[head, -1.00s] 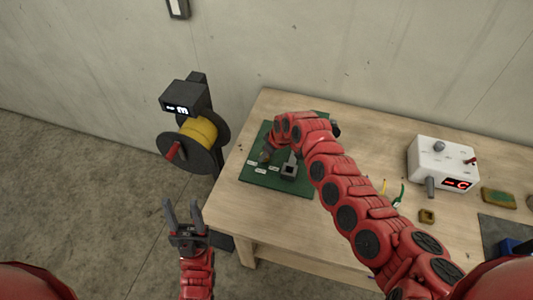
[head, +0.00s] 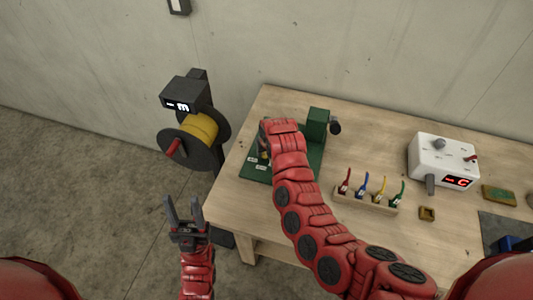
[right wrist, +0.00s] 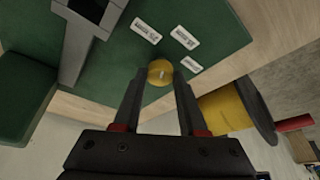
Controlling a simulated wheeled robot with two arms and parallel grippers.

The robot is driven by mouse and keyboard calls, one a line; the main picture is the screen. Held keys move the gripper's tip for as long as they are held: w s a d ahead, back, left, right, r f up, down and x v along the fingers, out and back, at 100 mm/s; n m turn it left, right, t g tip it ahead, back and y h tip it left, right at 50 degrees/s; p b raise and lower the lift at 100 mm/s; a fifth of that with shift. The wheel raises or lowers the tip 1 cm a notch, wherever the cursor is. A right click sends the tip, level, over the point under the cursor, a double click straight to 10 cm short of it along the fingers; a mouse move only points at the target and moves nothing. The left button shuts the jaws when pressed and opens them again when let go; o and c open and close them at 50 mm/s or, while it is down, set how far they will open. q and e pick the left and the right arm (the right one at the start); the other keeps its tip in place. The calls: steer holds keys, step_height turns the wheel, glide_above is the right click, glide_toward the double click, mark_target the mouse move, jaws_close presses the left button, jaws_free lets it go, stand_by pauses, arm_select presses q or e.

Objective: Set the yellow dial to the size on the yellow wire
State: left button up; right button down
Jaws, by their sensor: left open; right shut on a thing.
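The yellow dial (right wrist: 160,72) sits on the green board (right wrist: 215,25), with white labels (right wrist: 145,30) around it whose print is too small to read. My right gripper (right wrist: 160,80) is shut on the dial, one finger on each side. In the head view my right arm mostly covers the dial. The yellow wire (head: 200,130) is wound on a dark reel left of the table; it shows also in the right wrist view (right wrist: 225,107). I cannot read a size on it. My left gripper (head: 184,212) is open and empty, below the reel in the head view.
A wooden table (head: 390,145) carries the board, a rack (head: 366,203) with red, blue, yellow and green pieces, and a white box (head: 440,158) with a red display. A black unit (head: 187,95) with a lit display stands above the reel.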

steer(key=m+b, duration=0.1)
steer(key=b, duration=0.1)
steer(key=m+h+b, duration=0.1)
steer(key=b, duration=0.1)
steer(key=m+b, duration=0.2)
steer(key=shift+a+f+h+b, duration=0.2)
steer(key=shift+f+h+b, duration=0.05)
steer(key=shift+h+b, duration=0.05)
steer(key=shift+r+m+b, duration=0.15)
steer(key=shift+m+b, duration=0.45)
steer(key=shift+b, duration=0.1)
steer(key=shift+c, duration=2.3)
jaws_free()
steer(key=shift+r, duration=0.1)
